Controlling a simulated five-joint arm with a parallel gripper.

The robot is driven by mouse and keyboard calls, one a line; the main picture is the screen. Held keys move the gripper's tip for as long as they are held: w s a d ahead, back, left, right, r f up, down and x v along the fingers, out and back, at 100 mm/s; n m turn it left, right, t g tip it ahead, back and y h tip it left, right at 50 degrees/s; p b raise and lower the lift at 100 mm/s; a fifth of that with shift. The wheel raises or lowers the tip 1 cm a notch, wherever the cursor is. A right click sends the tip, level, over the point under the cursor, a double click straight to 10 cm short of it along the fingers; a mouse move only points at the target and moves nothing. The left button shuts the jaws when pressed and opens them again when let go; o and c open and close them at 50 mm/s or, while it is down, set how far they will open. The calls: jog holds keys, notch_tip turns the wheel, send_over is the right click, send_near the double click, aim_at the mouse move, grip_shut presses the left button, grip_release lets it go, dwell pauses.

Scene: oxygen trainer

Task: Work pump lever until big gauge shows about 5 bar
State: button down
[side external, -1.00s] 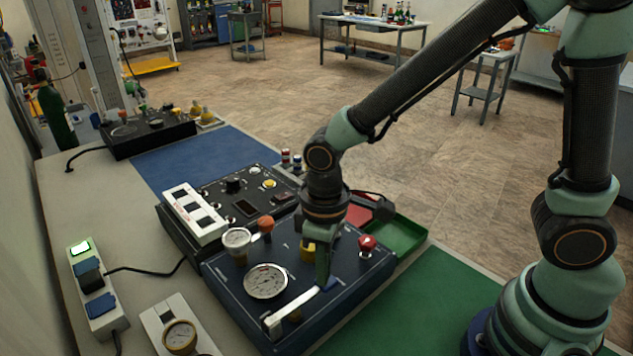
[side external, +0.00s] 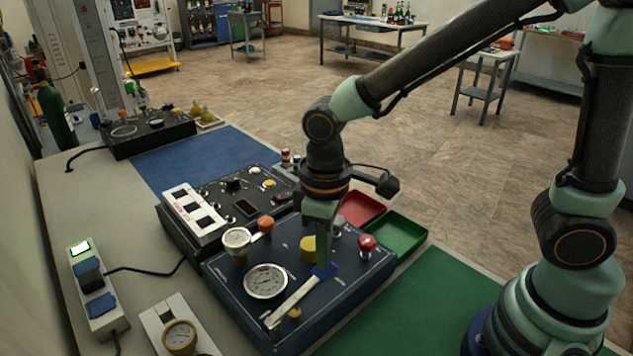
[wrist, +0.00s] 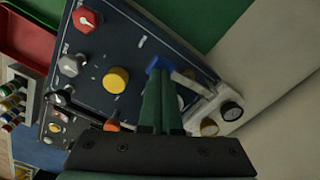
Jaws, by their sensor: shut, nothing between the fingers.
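The pump lever (side external: 296,296) is a pale bar with a blue tip (side external: 325,271) on the dark blue pump box (side external: 345,283). It slants up from its pivot near the front edge of the box. My gripper (side external: 322,261) points down, shut and empty, with its fingertips at the blue tip. The wrist view shows the fingers (wrist: 159,76) close together right at the blue tip (wrist: 158,63); I cannot tell whether they touch it. The big gauge (side external: 266,281) is a white dial left of the lever. Its needle is too small to read surely.
A black panel (side external: 233,186) adjoins behind. Red (side external: 362,207) and green (side external: 402,236) trays lie to the right. The green mat (side external: 420,305) is clear.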

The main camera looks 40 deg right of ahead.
jog(key=shift+f, duration=1.95)
jog(key=shift+r, duration=1.95)
notch_tip(320, 180, up, 7)
